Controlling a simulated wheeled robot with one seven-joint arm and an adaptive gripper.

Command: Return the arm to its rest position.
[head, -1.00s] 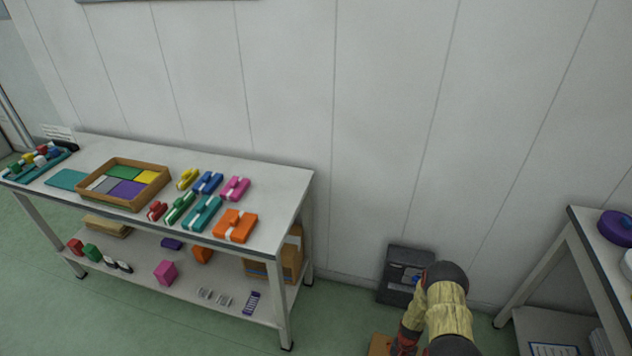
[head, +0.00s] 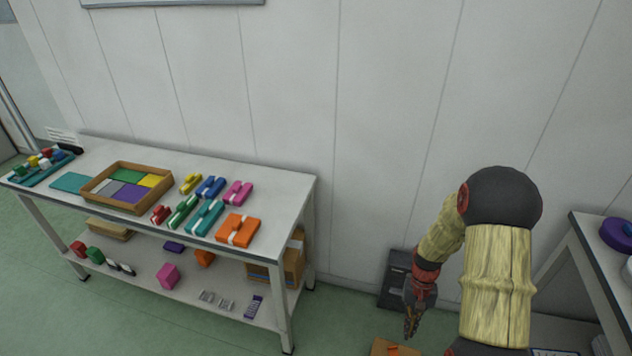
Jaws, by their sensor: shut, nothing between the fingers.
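My arm (head: 497,275) rises at the right of the head view, bent at a dark round elbow. My gripper (head: 411,324) hangs from it, pointing down, with its fingers together and nothing held. It is in the open gap between the two tables, in front of a dark box by the wall. No ink bottle can be made out for certain in this view.
A white table (head: 262,178) with a lower shelf stands at the left, holding coloured blocks and a wooden tray (head: 87,189). A second table (head: 579,231) is at the right, close to my arm. The dark box (head: 396,272) and an orange-brown box (head: 380,347) are on the floor.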

